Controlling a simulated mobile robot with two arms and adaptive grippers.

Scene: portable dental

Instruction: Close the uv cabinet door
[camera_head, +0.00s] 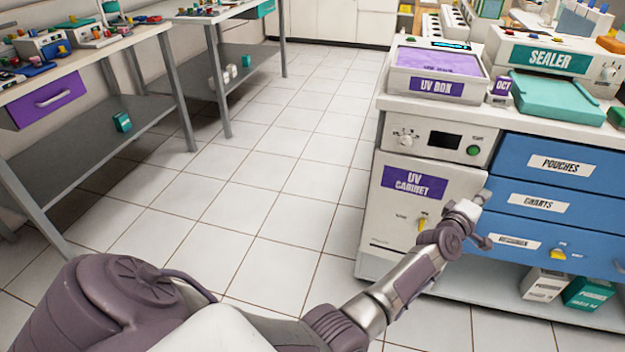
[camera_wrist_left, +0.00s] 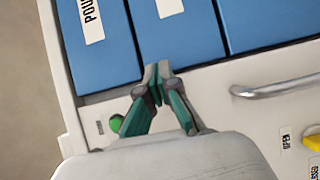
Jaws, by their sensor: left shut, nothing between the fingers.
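The UV cabinet (camera_head: 395,215) is the white unit at the left end of the counter in the head view. Its white door carries a purple label (camera_head: 415,183) and a yellow latch (camera_head: 422,221). The door looks flush or nearly flush with the front; I cannot tell if it is latched. My left gripper (camera_head: 483,195) is shut and empty, at the door's right edge beside the blue drawers. In the left wrist view the shut fingertips (camera_wrist_left: 158,78) lie near the boundary of door and drawers. A grey handle (camera_wrist_left: 278,87) and the yellow latch (camera_wrist_left: 312,138) show there. My right gripper is not in view.
Blue drawers (camera_head: 550,205) stand right of the cabinet. A UV box (camera_head: 435,82) and a sealer (camera_head: 548,62) sit on the counter above. Boxes (camera_head: 543,285) lie on the low shelf. The tiled floor (camera_head: 240,195) on the left is clear, up to the workbenches.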

